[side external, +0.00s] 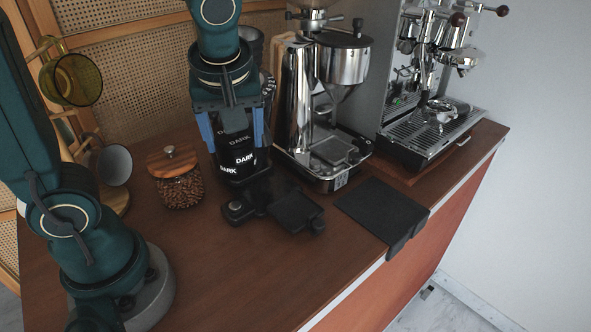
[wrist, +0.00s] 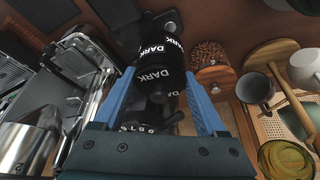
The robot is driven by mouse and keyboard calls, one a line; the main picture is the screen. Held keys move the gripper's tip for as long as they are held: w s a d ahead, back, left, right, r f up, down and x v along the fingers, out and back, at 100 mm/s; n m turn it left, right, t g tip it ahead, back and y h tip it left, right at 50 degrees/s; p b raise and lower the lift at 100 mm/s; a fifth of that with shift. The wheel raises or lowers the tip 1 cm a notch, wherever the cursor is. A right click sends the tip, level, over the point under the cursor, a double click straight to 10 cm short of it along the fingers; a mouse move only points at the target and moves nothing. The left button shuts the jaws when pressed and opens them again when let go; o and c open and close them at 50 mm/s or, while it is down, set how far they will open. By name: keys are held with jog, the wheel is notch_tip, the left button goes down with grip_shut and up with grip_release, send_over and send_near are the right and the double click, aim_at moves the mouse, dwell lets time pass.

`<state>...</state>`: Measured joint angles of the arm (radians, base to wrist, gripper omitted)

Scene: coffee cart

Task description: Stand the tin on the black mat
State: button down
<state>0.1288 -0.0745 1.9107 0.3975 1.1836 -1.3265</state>
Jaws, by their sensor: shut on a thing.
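The tin (side external: 237,168) is black with white "DARK" lettering and stands upright between the blue fingers of my gripper (side external: 233,137). The black mat (side external: 382,208) lies flat and bare at the counter's front edge, to the right of the tin, with a lip hanging over the edge.
The black tamping stand (side external: 296,209) lies between tin and mat. A chrome grinder (side external: 300,105) stands right of the tin, an espresso machine (side external: 432,130) farther right. A wooden-lidded bean jar (side external: 179,187) stands left, near a mug tree with cups.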

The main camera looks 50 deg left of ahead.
jog(key=w+d+m+t+h, duration=0.2)
jog(key=w+d+m, duration=0.4)
jog(key=w, duration=0.5)
jog(key=m+h, duration=0.2)
jog(key=m, duration=0.5)
send_over(371, 213)
notch_tip(371, 213, down, 12)
jog(key=shift+f, duration=0.15)
grip_release()
